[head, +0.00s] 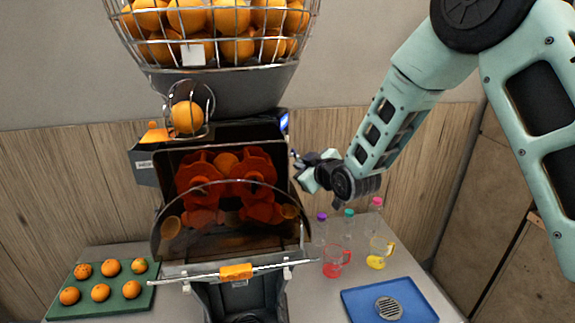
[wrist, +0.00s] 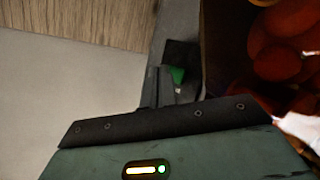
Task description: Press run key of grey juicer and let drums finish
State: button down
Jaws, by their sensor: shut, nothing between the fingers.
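The grey juicer (head: 220,88) stands in the middle of the head view, with red drums (head: 203,178) behind its clear front cover. An orange (head: 187,117) sits in the feed ring above the drums. My gripper (head: 296,163) is shut and empty, beside the juicer's right side and below a small blue-lit panel (head: 284,122). I cannot tell whether it touches the juicer. The wrist view shows a small green patch (wrist: 177,75) on a dark part beside the drums (wrist: 280,50); I cannot tell if it is the run key. Whether the drums turn is unclear.
A wire basket of oranges (head: 215,25) tops the juicer. A green board with several oranges (head: 100,308) lies left. A red jug (head: 334,262), a yellow jug (head: 378,256), several capped bottles (head: 349,228) and a blue tray (head: 425,310) stand right.

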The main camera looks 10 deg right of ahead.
jog(key=shift+s+d+b, duration=0.25)
jog(key=shift+s+d, duration=0.15)
jog(key=shift+d, duration=0.3)
jog(key=shift+s+d+b, duration=0.2)
jog(key=shift+s+d, duration=0.2)
jog(key=shift+d, duration=0.3)
jog(key=shift+s+d+b, duration=0.25)
jog(key=shift+s+d, duration=0.15)
jog(key=shift+d, duration=0.3)
jog(key=s+d+f+m+g+h, duration=0.1)
jog(key=s+d+m+g, duration=0.25)
jog(key=s, duration=0.55)
jog(key=s+d+f+m+g+h, duration=0.15)
jog(key=s+d+g, duration=0.25)
jog(key=s, duration=0.5)
jog(key=s+d+m+g+h, duration=0.2)
jog(key=s+d+m+g, duration=0.15)
jog(key=s, duration=0.55)
jog(key=s+a+f+n+g+b, duration=0.1)
jog(key=s+a+f+n+b, duration=0.2)
jog(key=s+a, duration=0.3)
jog(key=s+a+f+n+g+b, duration=0.2)
jog(key=s+a+f+n+b, duration=0.2)
jog(key=a, duration=0.8)
jog(key=s+y+b, duration=0.1)
jog(key=s+b, duration=0.1)
jog(key=s, duration=0.1)
jog(key=shift+s+a, duration=0.3)
jog(key=shift+n, duration=0.25)
